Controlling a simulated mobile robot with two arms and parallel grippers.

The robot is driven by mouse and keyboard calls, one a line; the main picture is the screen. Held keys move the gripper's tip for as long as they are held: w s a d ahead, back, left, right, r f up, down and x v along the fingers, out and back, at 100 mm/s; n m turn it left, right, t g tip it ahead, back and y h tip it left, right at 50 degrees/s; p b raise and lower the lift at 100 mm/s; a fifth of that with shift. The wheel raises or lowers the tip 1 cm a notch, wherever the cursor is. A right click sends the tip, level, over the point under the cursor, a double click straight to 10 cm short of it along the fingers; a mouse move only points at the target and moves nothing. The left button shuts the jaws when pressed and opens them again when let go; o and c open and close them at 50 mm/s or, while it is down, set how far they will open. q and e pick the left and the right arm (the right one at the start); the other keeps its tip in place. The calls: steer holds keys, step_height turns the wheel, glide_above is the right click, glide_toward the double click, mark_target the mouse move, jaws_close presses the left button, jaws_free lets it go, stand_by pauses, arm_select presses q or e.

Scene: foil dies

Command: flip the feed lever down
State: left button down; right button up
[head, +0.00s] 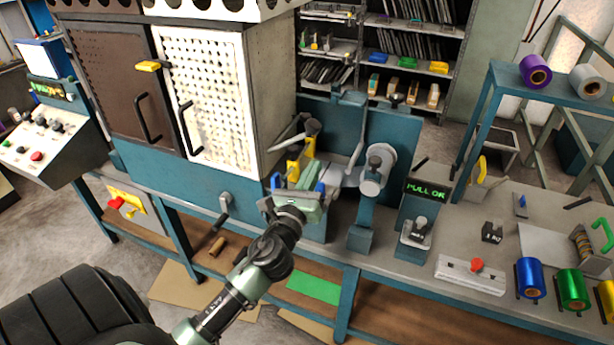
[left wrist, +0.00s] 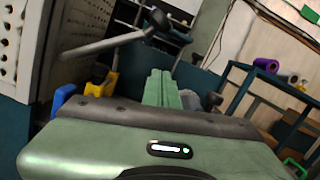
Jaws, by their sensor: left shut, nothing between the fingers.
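A grey rod-like lever (head: 287,138) with a dark knob sticks out beside the white perforated door, above the teal press bench; I take it for the feed lever. In the left wrist view the lever (left wrist: 105,44) runs across the upper part, rising to the right to its black knob. My left gripper (head: 309,174) is just below the lever and in front of the press. In the left wrist view its green fingers (left wrist: 162,88) are together with nothing between them. They appear apart from the lever, below its knob. My right gripper is not in view.
Yellow and blue parts (head: 294,160) sit close by the left gripper. A grey roller head (head: 377,168) and the PULL OK display post (head: 424,192) stand to the right. A crank handle (head: 222,208) projects at the bench's front left. Foil rolls line the right side.

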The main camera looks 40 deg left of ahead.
arm_select(q)
steer(key=w+a+r+p, duration=0.2)
steer(key=w+r+p, duration=0.1)
steer(key=r, duration=0.1)
steer(key=shift+w+r, duration=0.25)
steer(key=shift+w, duration=0.1)
steer(key=shift+p, duration=0.3)
steer(key=s+a+r+n+y+p, duration=0.1)
steer(key=a+r+n+p, duration=0.4)
steer(key=r+n+p, duration=0.1)
steer(key=shift+g, duration=0.3)
